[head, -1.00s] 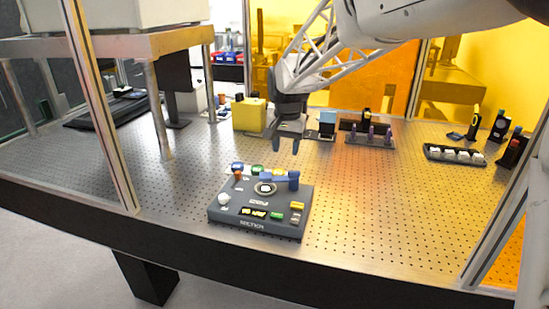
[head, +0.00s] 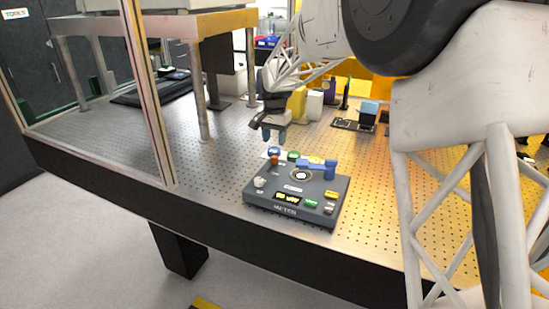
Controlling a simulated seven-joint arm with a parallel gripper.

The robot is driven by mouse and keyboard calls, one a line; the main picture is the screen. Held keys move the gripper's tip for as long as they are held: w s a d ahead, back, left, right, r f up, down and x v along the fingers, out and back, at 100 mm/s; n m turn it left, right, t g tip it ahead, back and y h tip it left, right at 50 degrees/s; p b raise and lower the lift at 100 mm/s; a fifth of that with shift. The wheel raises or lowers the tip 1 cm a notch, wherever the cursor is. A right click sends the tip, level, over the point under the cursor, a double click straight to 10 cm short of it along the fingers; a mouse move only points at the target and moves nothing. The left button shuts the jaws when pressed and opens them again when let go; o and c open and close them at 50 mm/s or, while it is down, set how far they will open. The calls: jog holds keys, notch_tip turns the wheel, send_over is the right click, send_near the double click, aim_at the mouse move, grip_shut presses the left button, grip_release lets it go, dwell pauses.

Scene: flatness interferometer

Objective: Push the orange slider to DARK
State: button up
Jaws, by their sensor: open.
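The dark grey control box marked METER (head: 286,211) sits on the perforated table. A small orange piece, which looks like the orange slider (head: 274,160), stands at its back left corner. Any DARK label is too small to read. My gripper (head: 274,139) is open and empty, with its fingers pointing down. It appears just above and behind the orange slider in the picture, apart from it. I cannot tell the exact height of the fingertips.
Close to the slider are a blue cap (head: 273,152), a green cap (head: 293,156) and a blue lever (head: 329,169). A round dial (head: 301,175) and a white knob (head: 259,182) are on the box. A frame post (head: 146,90) stands left. The table (head: 215,165) is clear left of the box.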

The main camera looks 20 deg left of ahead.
aim_at(274, 156)
jog(key=shift+f, duration=3.9)
jog(key=shift+c, duration=0.3)
grip_shut()
